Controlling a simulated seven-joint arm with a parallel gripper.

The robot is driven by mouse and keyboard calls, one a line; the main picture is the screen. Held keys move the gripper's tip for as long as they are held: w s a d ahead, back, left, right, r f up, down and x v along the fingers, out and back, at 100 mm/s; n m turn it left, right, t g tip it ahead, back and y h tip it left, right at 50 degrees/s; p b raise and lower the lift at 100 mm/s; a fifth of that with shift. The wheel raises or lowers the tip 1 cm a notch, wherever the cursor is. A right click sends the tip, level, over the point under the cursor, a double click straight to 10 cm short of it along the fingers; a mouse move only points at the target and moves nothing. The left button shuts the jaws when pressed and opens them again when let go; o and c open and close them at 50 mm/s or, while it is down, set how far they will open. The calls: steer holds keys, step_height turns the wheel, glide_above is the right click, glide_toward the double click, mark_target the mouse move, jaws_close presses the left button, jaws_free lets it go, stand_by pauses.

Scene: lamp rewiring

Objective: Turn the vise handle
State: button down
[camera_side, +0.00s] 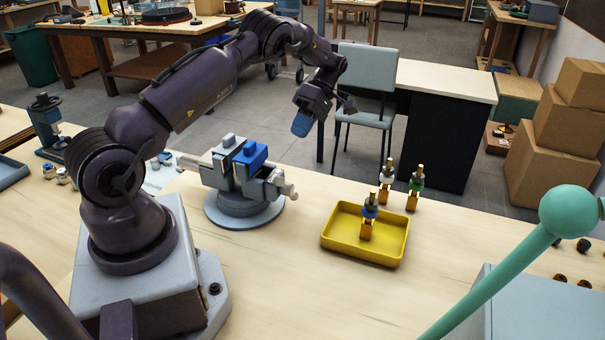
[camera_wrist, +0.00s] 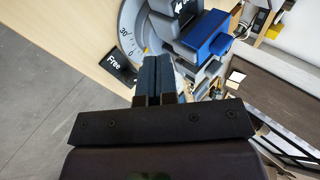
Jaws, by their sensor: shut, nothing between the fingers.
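The grey vise (camera_side: 222,172) stands on a round grey base on the wooden bench, with a blue block (camera_side: 250,153) at its jaws. Its pale handle (camera_side: 282,184) sticks out at the right end. My gripper (camera_side: 301,124) hangs above and to the right of the vise, apart from it, with blue fingers pointing down. In the wrist view the fingers (camera_wrist: 157,72) are together and hold nothing. The blue block (camera_wrist: 206,33) and the round base with its scale (camera_wrist: 132,30) show beyond them. The handle is hard to make out there, partly behind the fingers.
A yellow tray (camera_side: 335,243) right of the vise holds one lamp socket (camera_side: 368,210). Two more sockets (camera_side: 386,178) stand behind it. A green lamp arm (camera_side: 500,275) crosses the front right. The bench between vise and tray is clear. A black "Free" label (camera_wrist: 118,66) lies by the base.

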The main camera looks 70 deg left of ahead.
steer(key=f+m+t, duration=0.2)
steer(key=f+m, duration=0.1)
steer(key=m, duration=0.1)
steer(key=f+m+t, duration=0.2)
steer(key=f+m, duration=0.1)
steer(key=m, duration=0.2)
steer(key=s+d+f+m+t, duration=0.1)
steer(key=f+m+t, duration=0.1)
steer(key=m, duration=0.3)
steer(key=shift+s+f, duration=0.1)
steer(key=shift+f, duration=0.3)
steer(key=shift+s+d+f, duration=0.4)
steer(key=shift+d+f, duration=0.1)
steer(key=shift+d, duration=0.1)
steer(key=shift+s+d+f, duration=0.35)
steer(key=shift+d+f, duration=0.15)
steer(key=shift+d, duration=0.1)
steer(key=shift+s+d+f, duration=0.25)
steer(key=shift+d, duration=0.2)
steer(key=shift+s+d+f+g+h, duration=0.15)
steer(key=shift+d+f+g+h, duration=0.05)
steer(key=shift+f+g+h, duration=0.65)
steer(key=shift+s+d+f+g+h, duration=0.3)
steer(key=shift+g+h, duration=0.25)
steer(key=shift+h, duration=0.2)
